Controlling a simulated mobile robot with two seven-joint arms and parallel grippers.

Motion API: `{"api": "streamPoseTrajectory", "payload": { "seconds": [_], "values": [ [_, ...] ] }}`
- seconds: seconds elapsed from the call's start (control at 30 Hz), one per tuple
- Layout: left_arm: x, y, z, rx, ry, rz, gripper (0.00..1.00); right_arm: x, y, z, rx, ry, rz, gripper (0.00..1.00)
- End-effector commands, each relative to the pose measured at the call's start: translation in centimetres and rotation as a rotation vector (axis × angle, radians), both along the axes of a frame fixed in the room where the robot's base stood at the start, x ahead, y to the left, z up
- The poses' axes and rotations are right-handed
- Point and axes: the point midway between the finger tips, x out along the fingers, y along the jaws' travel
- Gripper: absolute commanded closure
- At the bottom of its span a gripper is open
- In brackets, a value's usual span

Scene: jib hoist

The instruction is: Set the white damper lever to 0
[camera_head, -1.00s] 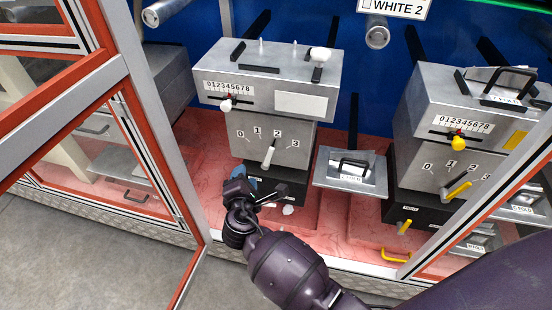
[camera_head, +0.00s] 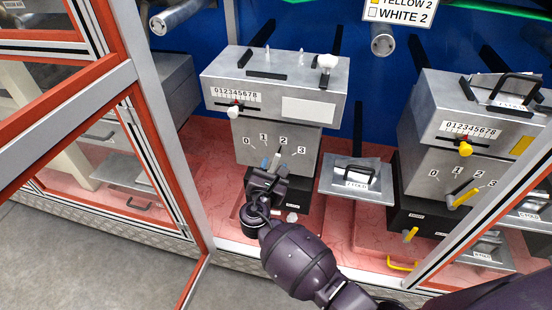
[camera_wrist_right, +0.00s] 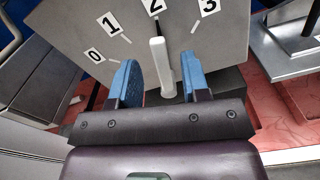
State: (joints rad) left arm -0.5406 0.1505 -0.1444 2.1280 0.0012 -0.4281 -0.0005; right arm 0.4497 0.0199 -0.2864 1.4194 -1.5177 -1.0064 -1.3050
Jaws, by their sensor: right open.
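The white damper lever (camera_head: 277,157) is on the front of the left grey unit, below a dial marked 0, 1, 2 and 3 (camera_head: 275,145). In the right wrist view the lever (camera_wrist_right: 161,68) points up at the 2, with the 0 label (camera_wrist_right: 94,55) to its left. My right gripper (camera_head: 274,168) is at the lever. Its blue fingers (camera_wrist_right: 160,82) are open, one on each side of the lever, with visible gaps on both sides. The gripper hides the lever's lower end in the head view. My left gripper is not in view.
A white slider knob (camera_head: 233,112) sits above the dial. The right unit has a yellow lever (camera_head: 466,197) and yellow slider knob (camera_head: 465,149). A metal plate with a black handle (camera_head: 357,177) is between the units. An orange-edged door frame (camera_head: 160,130) stands at left.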

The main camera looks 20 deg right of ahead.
Motion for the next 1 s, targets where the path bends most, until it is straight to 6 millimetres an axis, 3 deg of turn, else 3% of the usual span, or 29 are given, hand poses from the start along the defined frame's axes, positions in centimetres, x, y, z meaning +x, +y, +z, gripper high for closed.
{"api": "streamPoseTrajectory", "payload": {
  "seconds": [0.3, 0.67, 0.93, 1.0],
  "values": [
    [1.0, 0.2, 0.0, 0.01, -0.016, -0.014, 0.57, 2.8, -1.9, -0.1, 0.0, 0.001, 0.001, 0.57],
    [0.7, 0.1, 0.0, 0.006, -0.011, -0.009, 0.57, 3.2, -2.2, 0.0, 0.001, -0.001, 0.001, 0.57],
    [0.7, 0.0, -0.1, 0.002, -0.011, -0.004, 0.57, 3.1, -2.1, 0.0, 0.001, -0.001, 0.001, 0.97],
    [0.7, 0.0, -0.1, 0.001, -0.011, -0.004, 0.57, 3.1, -2.1, 0.0, 0.001, -0.001, 0.001, 1.0]
  ]
}}
